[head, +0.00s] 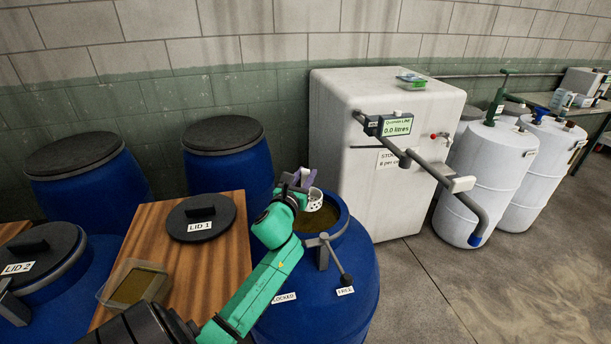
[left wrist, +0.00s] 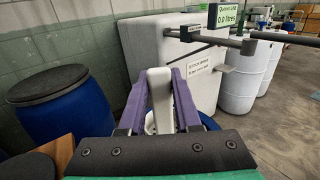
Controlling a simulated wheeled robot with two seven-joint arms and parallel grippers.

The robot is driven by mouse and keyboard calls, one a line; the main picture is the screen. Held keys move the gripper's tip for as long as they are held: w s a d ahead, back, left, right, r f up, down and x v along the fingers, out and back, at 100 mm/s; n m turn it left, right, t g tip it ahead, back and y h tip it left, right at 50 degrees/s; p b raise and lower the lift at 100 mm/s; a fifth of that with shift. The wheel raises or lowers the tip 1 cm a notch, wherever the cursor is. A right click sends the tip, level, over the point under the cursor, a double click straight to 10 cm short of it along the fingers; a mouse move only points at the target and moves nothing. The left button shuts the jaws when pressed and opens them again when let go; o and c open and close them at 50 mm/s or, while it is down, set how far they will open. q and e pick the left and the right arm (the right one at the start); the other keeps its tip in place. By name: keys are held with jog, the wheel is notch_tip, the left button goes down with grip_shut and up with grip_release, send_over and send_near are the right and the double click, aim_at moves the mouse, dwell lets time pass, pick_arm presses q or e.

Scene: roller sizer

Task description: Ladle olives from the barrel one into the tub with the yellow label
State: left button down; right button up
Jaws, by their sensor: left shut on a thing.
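Barrel one (head: 335,290) is a blue open barrel with dark greenish liquid inside. Its black lid, marked LID 1 (head: 201,217), lies on a wooden board. My left gripper (head: 298,183), with purple fingers, is shut on the handle of a white ladle (head: 314,200). The ladle's perforated cup is at the barrel mouth; I cannot tell how deep it sits or whether it holds olives. In the left wrist view the pale ladle handle (left wrist: 159,95) stands between the fingers. A clear tub (head: 135,286) with olive-brown contents sits on the board; no yellow label shows. My right gripper is out of view.
A wooden board (head: 228,262) lies left of barrel one. A lidded blue barrel, LID 2 (head: 30,258), stands at the left, with other blue barrels (head: 229,155) behind. A white tank (head: 340,150) with a pipe arm (head: 440,178) stands to the right.

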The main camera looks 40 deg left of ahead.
pick_arm(q)
jog(key=shift+f+b, duration=4.1)
jog(key=shift+f, duration=0.85)
jog(key=shift+r, duration=0.1)
notch_tip(320, 180, up, 12)
jog(key=p, duration=1.2)
jog(key=shift+r, duration=0.25)
jog(key=shift+w, duration=0.1)
